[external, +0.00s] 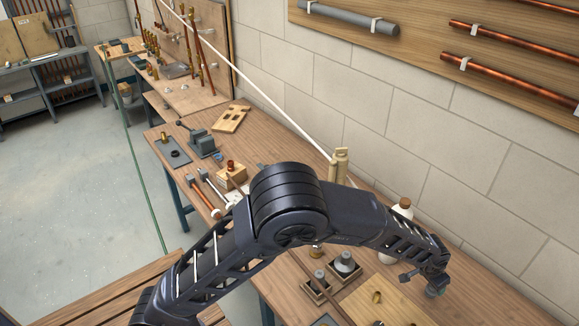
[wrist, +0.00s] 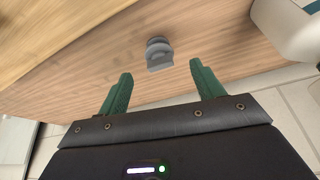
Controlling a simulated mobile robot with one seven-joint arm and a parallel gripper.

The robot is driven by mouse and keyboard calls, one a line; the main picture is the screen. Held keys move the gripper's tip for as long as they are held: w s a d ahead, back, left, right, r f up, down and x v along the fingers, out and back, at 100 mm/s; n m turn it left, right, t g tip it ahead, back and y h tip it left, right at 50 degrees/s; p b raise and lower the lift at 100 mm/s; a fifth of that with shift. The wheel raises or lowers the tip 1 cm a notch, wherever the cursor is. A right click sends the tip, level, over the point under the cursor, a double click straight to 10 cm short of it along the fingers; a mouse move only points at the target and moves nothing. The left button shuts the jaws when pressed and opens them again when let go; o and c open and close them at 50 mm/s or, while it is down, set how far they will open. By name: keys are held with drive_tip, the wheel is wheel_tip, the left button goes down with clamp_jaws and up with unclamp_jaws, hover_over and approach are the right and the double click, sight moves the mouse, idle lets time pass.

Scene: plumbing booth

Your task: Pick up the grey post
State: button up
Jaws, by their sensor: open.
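The grey post (wrist: 158,54) is in the wrist view, a short grey piece with a rounded top and a wider, flat-edged part, on the wooden bench (wrist: 105,62). My gripper (wrist: 160,72) has its two green fingers spread wide with nothing between them. The post shows beyond the fingertips, roughly centred between them and apart from both. In the external view my gripper (external: 424,278) is low over the right end of the bench. The post cannot be clearly told from the gripper there.
A white bottle (external: 397,222) stands by the wall, and its pale body is close at the upper right in the wrist view (wrist: 295,28). Small dark trays with grey fittings (external: 318,283) and a light board (external: 372,304) lie left of my gripper. The wall runs behind the bench.

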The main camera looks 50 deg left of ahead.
sight(431, 288)
drive_tip(key=x, duration=1)
drive_tip(key=c, duration=1)
